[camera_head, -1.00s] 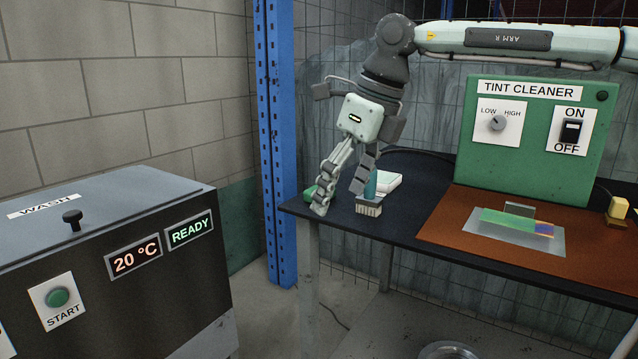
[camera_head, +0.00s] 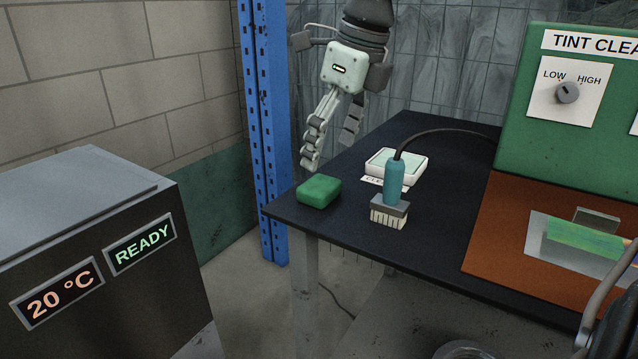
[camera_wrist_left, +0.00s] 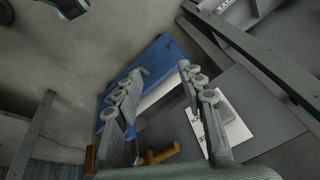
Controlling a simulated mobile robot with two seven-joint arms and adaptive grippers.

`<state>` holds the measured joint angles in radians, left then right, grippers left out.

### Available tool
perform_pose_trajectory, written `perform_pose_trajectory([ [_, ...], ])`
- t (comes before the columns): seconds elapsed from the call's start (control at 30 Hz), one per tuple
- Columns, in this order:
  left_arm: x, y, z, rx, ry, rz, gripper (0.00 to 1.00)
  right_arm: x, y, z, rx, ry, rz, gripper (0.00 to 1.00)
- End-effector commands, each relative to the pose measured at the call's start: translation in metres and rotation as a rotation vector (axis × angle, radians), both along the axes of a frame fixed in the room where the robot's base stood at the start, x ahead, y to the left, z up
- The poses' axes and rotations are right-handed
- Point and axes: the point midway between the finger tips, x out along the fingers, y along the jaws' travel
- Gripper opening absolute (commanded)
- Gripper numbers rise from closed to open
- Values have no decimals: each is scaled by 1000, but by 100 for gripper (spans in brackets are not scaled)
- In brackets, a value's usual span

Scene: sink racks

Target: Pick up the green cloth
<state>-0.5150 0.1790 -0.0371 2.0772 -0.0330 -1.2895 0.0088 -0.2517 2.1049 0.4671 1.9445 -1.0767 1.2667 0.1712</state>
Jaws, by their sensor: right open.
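The green cloth (camera_head: 318,191) is a folded, block-like pad lying near the left front corner of the dark table (camera_head: 440,235). It is fully in sight in the head view. My right gripper (camera_head: 329,150) is open and empty, fingers pointing down, above and behind the cloth in the picture, with a visible gap between them. My left gripper (camera_wrist_left: 163,70) shows in the left wrist view with its fingers apart and nothing visible between the tips. The cloth cannot be made out in that view.
A teal-handled brush (camera_head: 393,185) with a cable stands right of the cloth. A white tray (camera_head: 397,163) lies behind it. A blue post (camera_head: 265,130) rises by the table's left end. The green tint cleaner (camera_head: 540,120) stands at right. An orange-handled item (camera_wrist_left: 160,154) shows below my left gripper.

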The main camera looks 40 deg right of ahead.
Motion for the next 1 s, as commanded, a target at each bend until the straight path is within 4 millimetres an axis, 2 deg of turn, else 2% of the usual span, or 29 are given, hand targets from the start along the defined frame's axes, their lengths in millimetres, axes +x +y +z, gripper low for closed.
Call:
perform_pose_trajectory([
  [0.47,0,-1,-12,-7,6,0,40,17,3,-61,1,4,0,84],
  [0.77,0,-1,-14,-7,6,0,40,19,4,-66,2,-1,-2,84],
  [1.0,0,-1,-14,-8,6,-1,40,19,4,-66,2,0,-2,56],
])
